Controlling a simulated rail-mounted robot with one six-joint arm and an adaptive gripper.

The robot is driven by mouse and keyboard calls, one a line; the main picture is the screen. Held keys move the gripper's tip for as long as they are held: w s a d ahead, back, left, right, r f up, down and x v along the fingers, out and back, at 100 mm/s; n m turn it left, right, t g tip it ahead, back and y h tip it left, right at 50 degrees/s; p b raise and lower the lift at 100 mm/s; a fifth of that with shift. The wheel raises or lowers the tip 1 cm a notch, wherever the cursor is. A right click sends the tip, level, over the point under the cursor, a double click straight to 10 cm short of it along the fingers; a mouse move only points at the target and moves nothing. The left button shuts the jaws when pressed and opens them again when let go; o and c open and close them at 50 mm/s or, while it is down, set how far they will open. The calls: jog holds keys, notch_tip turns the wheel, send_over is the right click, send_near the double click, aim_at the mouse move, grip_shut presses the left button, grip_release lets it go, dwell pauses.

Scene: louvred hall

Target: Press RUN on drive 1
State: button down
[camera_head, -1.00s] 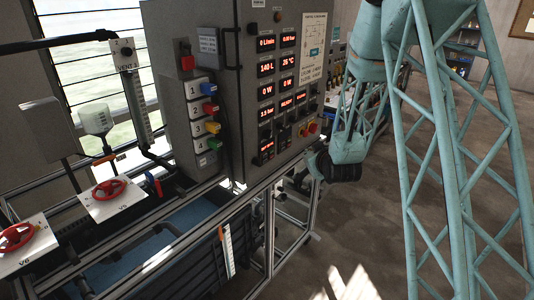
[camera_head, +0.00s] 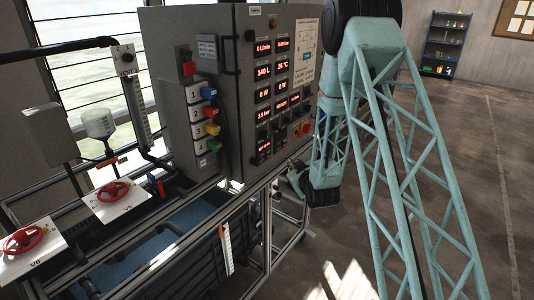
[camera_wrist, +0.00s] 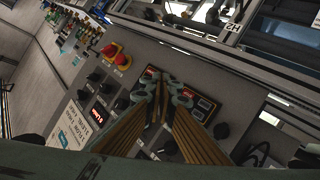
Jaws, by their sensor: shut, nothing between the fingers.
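The grey control cabinet (camera_head: 240,110) stands at centre in the head view, its front carrying red digital displays. Low on that front are small dark units with red displays (camera_head: 264,147); I cannot read which is drive 1, nor a RUN label. In the wrist view, the panel face is tilted, and lit red display units (camera_wrist: 203,103) sit just behind the fingertips. My gripper (camera_wrist: 166,90) is shut and empty, its tips in front of these units; I cannot tell whether they touch. The fingers hide part of the units and their keys.
A red and yellow emergency stop (camera_wrist: 117,54) and black knobs (camera_wrist: 138,96) are near the fingers. Coloured connectors (camera_head: 212,129) are on the cabinet side. Red valve wheels (camera_head: 113,191) stand at left. Open floor (camera_head: 490,170) lies right.

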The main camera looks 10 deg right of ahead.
aim_at(268, 152)
jog(key=shift+w+a, duration=0.1)
jog(key=shift+w, duration=0.05)
dwell(0.3)
jog(key=w+a+p, duration=0.2)
jog(key=w+a, duration=0.4)
dwell(0.6)
dwell(0.4)
jog(key=shift+w+a+b, duration=0.55)
jog(key=shift+b, duration=0.4)
dwell(2.1)
jog(key=shift+s+d, duration=0.1)
jog(key=shift+s, duration=0.05)
jog(key=shift+s+d+b, duration=0.4)
jog(key=shift+d+b, duration=0.05)
jog(key=shift+b, duration=0.25)
jog(key=shift+s+d, duration=0.1)
jog(key=shift+s, duration=0.05)
dwell(0.4)
